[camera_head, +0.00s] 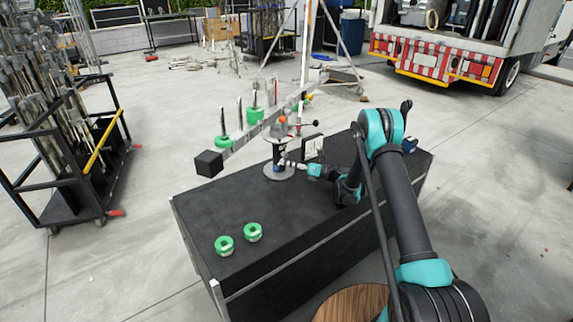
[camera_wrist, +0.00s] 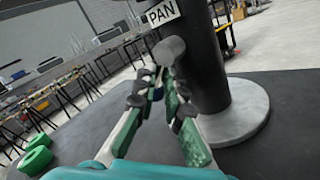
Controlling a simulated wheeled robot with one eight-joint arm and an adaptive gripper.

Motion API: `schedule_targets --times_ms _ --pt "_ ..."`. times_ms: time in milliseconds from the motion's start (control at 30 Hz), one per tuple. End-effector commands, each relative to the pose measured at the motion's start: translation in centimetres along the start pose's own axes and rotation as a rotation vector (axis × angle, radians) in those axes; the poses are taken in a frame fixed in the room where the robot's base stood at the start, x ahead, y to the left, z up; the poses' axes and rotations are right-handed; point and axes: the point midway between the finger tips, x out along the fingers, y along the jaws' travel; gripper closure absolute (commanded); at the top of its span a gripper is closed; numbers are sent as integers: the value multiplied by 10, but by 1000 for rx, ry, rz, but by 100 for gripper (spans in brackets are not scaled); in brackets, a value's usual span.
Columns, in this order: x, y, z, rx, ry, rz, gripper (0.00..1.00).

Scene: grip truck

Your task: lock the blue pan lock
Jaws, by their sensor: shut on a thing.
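The black column (camera_wrist: 200,65) stands upright on a round grey base (camera_wrist: 240,108) and bears a white PAN label (camera_wrist: 162,13). Below the label, a grey round knob (camera_wrist: 169,50) sticks out from the column. My gripper (camera_wrist: 163,88) reaches it from the front, its fingertips close together just under the knob. In the head view my gripper (camera_head: 287,162) is at the column just above the round base (camera_head: 278,172).
The stand is on a black box table (camera_head: 300,215). Two green rings (camera_head: 224,245) (camera_head: 253,232) lie at its front left. A long beam (camera_head: 250,130) with green weights and a black end block (camera_head: 209,163) overhangs the left edge. A small screen (camera_head: 312,147) is beside the column.

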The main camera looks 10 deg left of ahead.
Motion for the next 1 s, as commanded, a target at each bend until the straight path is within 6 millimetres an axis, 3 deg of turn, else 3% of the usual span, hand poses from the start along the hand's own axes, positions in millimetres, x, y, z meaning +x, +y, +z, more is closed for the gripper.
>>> schedule_targets --times_ms 67,100,267,667,1000 --pt "-1 0 0 0 0 -1 100" --pt "-1 0 0 -1 0 -1 87" --pt "-1 0 0 -1 0 -1 69" --pt "-1 -1 1 -36 25 -15 69" --pt "-7 -2 4 -324 235 -135 69"
